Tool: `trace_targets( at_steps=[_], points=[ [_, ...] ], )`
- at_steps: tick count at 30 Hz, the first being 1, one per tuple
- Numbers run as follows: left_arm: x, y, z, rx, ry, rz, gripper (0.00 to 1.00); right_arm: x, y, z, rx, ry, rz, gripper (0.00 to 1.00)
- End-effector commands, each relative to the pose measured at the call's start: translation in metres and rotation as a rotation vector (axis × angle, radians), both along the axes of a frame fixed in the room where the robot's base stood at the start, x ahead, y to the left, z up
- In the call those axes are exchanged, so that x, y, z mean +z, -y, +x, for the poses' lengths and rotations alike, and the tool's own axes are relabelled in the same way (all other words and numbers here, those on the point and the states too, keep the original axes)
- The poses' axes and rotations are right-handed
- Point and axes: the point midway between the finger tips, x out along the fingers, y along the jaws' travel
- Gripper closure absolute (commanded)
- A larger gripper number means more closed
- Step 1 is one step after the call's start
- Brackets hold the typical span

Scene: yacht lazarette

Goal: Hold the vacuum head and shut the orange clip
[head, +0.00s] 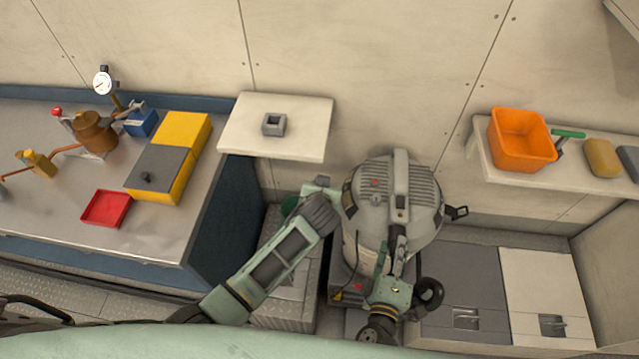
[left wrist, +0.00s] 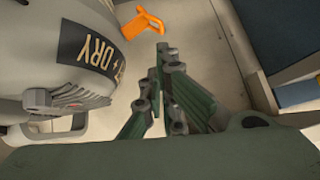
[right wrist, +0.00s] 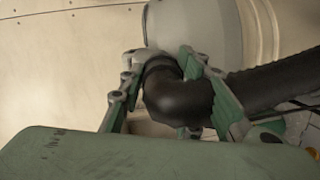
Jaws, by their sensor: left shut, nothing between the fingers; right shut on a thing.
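The vacuum head (head: 372,180), grey and ribbed with a raised handle, sits on the light drum (head: 368,228) of the vacuum. The orange clip (left wrist: 143,22) sticks out from the vacuum's side in the left wrist view; I cannot make it out in the head view. My left gripper (left wrist: 160,50) is shut and empty, its tips just below the clip and apart from it in that picture. In the head view my left gripper (head: 322,186) is at the vacuum's left side. My right gripper (right wrist: 160,58) is shut around the black hose elbow (right wrist: 178,95) at the vacuum's front.
A dark latch (head: 457,212) juts from the vacuum's right side. A white shelf (head: 300,140) stands close behind my left gripper. A workbench (head: 150,235) with yellow boxes is at left. A shelf with an orange bin (head: 522,145) is at right.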

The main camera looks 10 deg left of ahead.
Motion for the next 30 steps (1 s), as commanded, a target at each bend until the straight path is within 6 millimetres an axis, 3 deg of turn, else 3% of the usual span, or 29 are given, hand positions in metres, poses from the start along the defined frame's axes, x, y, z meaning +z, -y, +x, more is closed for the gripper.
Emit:
trace_targets(
  at_steps=[16, 30],
  points=[
    [-0.003, -0.002, 0.004, 0.02, 0.003, 0.006, 1.0, 0.002, 0.001, 0.001, -0.003, 0.005, 0.001, 1.0],
    [-0.046, -0.008, 0.048, 0.017, 0.003, 0.006, 1.0, 0.002, 0.001, 0.001, -0.003, 0.005, 0.001, 1.0]
  ],
)
